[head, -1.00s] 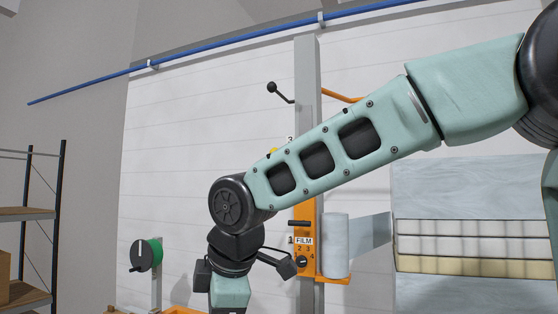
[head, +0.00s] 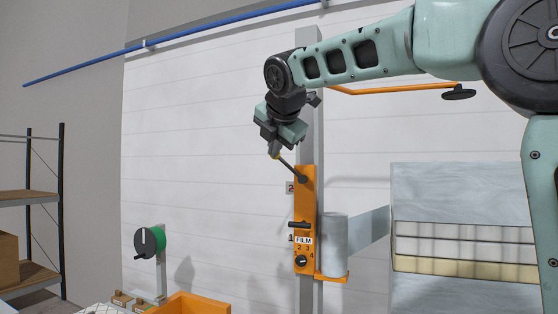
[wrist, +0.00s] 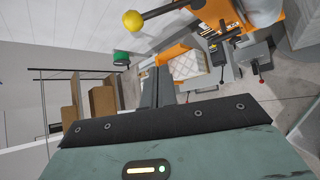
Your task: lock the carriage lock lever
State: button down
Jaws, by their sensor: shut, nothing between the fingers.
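A dark lever rod (head: 288,168) with a yellow ball end slants up and left from its pivot on the orange carriage plate (head: 309,207). I take it for the carriage lock lever. In the wrist view its yellow ball (wrist: 133,21) is clear at the top, with the rod running right to the orange plate.
The plate rides a grey post (head: 310,130) and bears a black handle (head: 299,224) and a FILM dial (head: 301,260). A film roll (head: 335,245) stands right of it. An orange arm (head: 400,88) reaches right above. A green reel (head: 158,241) and shelving (head: 30,197) are left.

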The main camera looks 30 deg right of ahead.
aim_at(287, 165)
jog(key=w+d+f+p, duration=0.3)
jog(key=w+d+p, duration=0.2)
jog(key=w+p, duration=0.1)
jog(key=shift+w+d, duration=0.15)
jog(key=shift+w, duration=0.4)
